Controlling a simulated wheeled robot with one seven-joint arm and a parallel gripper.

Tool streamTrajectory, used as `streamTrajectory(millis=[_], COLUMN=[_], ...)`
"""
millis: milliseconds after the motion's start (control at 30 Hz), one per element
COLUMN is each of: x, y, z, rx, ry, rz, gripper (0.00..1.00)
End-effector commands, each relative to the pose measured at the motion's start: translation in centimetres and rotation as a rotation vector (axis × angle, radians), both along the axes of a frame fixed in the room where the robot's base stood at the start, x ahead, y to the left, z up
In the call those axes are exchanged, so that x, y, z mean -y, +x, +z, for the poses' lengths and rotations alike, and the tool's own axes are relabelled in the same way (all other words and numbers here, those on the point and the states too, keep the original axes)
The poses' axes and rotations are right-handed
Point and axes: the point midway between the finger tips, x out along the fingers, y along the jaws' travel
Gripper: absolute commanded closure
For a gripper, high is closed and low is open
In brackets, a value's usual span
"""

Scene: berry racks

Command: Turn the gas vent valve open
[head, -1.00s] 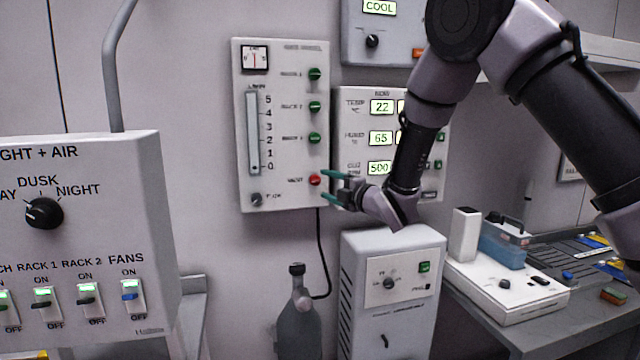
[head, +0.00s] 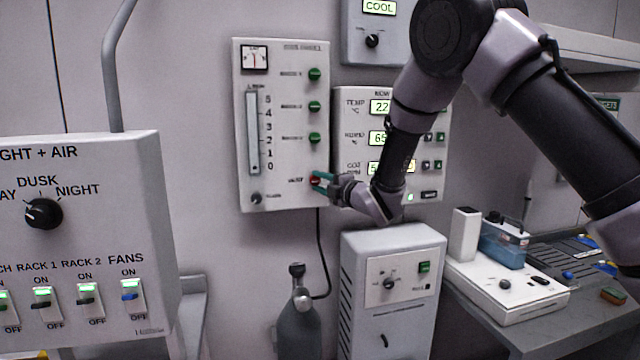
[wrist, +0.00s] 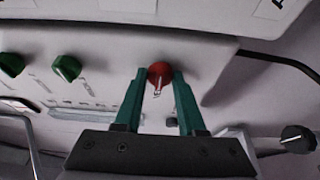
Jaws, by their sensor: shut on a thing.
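The red vent valve knob (head: 314,180) is at the lower right of the white gas panel (head: 285,200), below a column of green knobs. In the wrist view the red knob (wrist: 160,72) sits between the green fingertips, with its pointer line toward the camera. My gripper (head: 321,180) reaches the panel from the right and is shut on the red knob; it also shows in the wrist view (wrist: 160,80). The fingers partly cover the knob in the head view.
Green knobs (head: 314,106) sit above the red one. A display panel (head: 355,185) is directly right of the gas panel, behind my arm. A white unit (head: 395,245) and a gas bottle (head: 298,325) with a black hose stand below. The light-and-air box (head: 90,235) is at left.

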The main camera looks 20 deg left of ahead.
Motion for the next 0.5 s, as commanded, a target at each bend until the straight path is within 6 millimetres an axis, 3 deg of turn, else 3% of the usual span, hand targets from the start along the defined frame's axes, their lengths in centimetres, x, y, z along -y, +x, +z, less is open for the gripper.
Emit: streamTrajectory(millis=[500], x=[0.13], y=[0.13], z=[-0.38], rx=[-0.141], ry=[0.227], rz=[-0.003], gripper=[1.00])
